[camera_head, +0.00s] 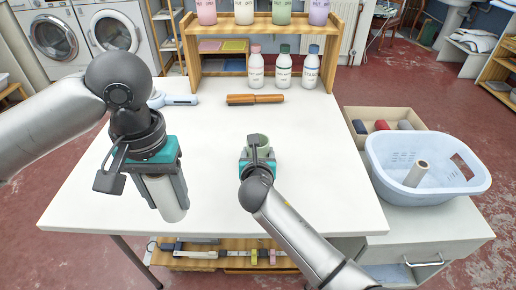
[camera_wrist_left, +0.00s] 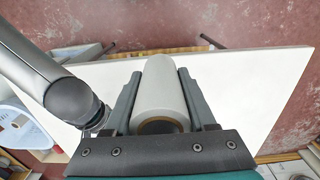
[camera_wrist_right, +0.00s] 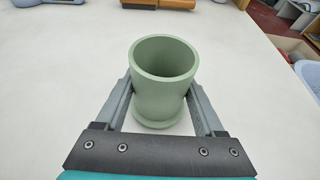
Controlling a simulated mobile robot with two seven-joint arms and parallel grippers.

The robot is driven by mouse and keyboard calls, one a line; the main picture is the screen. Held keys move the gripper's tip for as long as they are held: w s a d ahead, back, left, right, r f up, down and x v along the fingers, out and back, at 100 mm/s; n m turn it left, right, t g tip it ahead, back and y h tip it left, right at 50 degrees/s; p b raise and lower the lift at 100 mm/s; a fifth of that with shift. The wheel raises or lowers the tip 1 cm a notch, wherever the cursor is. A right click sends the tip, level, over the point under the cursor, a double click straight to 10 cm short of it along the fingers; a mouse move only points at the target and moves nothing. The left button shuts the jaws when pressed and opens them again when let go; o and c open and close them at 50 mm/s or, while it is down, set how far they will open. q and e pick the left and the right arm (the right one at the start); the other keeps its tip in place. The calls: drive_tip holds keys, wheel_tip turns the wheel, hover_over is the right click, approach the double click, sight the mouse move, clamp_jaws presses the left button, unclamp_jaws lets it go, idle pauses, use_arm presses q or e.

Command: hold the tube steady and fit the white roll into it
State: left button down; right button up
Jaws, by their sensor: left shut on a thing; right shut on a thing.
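The white roll (camera_head: 166,198) hangs upright below my left gripper (camera_head: 160,188), which is shut on it above the left part of the table. In the left wrist view the roll (camera_wrist_left: 159,90) lies between the two fingers, with its brown core at the near end. The green tube (camera_wrist_right: 163,80) stands upright with its open mouth up and a wider foot on the table. My right gripper (camera_wrist_right: 163,108) is shut around its sides. In the head view the tube (camera_head: 258,141) is partly hidden behind my right gripper. The roll is apart from the tube, to its left.
Several bottles (camera_head: 283,70) and an orange-brown brush (camera_head: 255,99) stand or lie at the back by a wooden shelf (camera_head: 191,62). The table between the grippers is clear.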

drive_tip(key=shift+f, duration=0.3)
idle(0.5)
drive_tip(key=o, duration=1.1)
drive_tip(key=shift+r, duration=0.1)
drive_tip(key=shift+r+p, duration=0.2)
drive_tip(key=shift+p, duration=0.5)
drive_tip(key=c, duration=1.3)
